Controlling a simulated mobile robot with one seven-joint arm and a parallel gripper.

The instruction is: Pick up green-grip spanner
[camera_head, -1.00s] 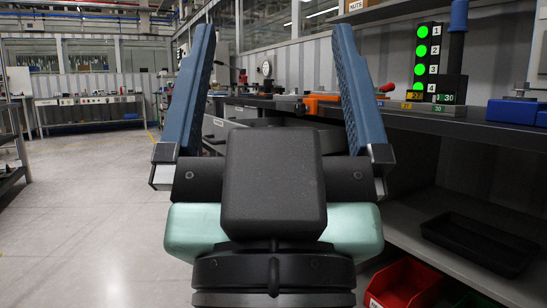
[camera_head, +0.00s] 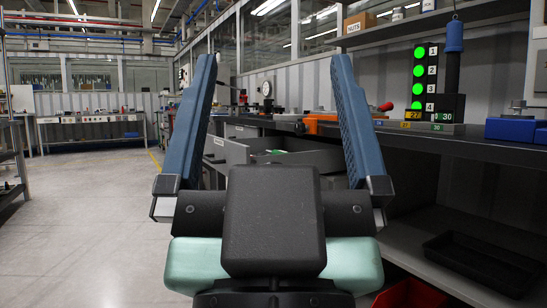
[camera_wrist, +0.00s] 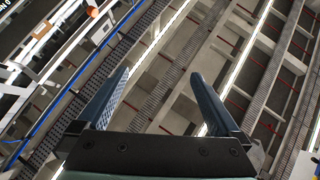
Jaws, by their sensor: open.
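My gripper (camera_head: 274,60) is open and empty, with its two blue fingers spread wide and pointing up in the head view. In the wrist view my gripper (camera_wrist: 160,73) also shows open, with only the ceiling structure between its fingers. Beyond it, in the head view, a grey drawer (camera_head: 237,153) stands pulled out below the workbench. A small green item (camera_head: 275,152) shows at the drawer's rim; it is too small to tell whether it is the green-grip spanner. My gripper's body hides the lower front of the drawer area.
The dark workbench (camera_head: 480,146) runs along the right, with an orange tool (camera_head: 322,122), a lamp tower (camera_head: 434,85) and blue blocks (camera_head: 512,129) on it. Below are a black tray (camera_head: 483,262) and a red bin (camera_head: 405,294). The floor (camera_head: 85,220) at left is clear.

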